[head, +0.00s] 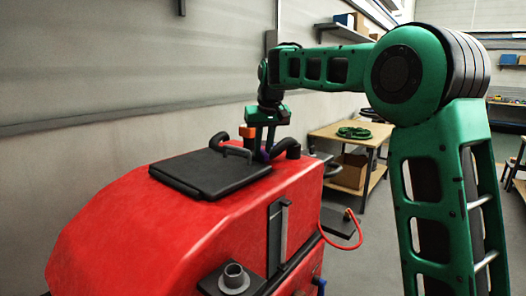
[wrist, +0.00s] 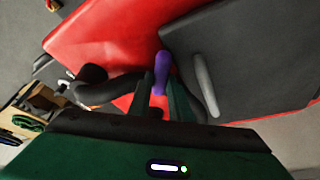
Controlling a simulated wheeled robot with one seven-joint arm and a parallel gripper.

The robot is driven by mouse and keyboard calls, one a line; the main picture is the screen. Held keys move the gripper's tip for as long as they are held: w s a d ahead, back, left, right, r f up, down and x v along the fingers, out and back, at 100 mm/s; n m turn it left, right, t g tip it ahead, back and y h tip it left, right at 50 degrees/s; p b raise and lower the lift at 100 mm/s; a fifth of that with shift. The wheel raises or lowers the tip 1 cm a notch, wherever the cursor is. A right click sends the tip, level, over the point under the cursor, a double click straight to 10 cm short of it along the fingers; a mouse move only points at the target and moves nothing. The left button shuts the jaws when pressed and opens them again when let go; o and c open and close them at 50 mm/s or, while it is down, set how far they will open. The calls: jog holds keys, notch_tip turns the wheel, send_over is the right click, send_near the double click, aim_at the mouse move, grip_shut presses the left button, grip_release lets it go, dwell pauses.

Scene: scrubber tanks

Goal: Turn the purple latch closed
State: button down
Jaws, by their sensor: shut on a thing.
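The purple latch (wrist: 161,64) shows in the wrist view as a short rounded bar beside the edge of the black lid (wrist: 235,70). Its lower end sits between the two fingers of my gripper (wrist: 161,92), which are shut on it. In the head view my gripper (head: 265,140) reaches down to the top of the red scrubber tank (head: 160,215), at the right back edge of the black lid (head: 205,174). Only a sliver of the purple latch (head: 262,155) shows there, behind the fingers.
A grey handle (wrist: 203,82) stands on the lid near the fingers. A black curved hose (head: 290,148) is just right of my gripper, and an orange part (head: 247,131) is just left. A wooden table (head: 350,135) stands behind, and a wall lies at the left.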

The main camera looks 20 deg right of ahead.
jog(key=m+h, duration=0.1)
jog(key=m, duration=0.2)
jog(key=a+m+h, duration=0.1)
jog(key=m, duration=0.2)
jog(key=shift+w+a+r+m, duration=0.1)
jog(key=shift+w+a+m, duration=0.1)
jog(key=shift+m, duration=0.1)
jog(key=shift+w+a+m+g+h, duration=0.15)
jog(key=shift+m+g+h, duration=0.25)
jog(key=shift+m, duration=0.65)
jog(key=shift+w+d+m+g+h, duration=0.1)
jog(key=shift+m+g+h, duration=0.3)
jog(key=shift+m, duration=0.65)
jog(key=shift+a+r, duration=0.1)
jog(key=c, duration=1.6)
grip_release()
jog(key=v, duration=1)
jog(key=shift+w+a+r, duration=0.15)
jog(key=shift+r, duration=0.1)
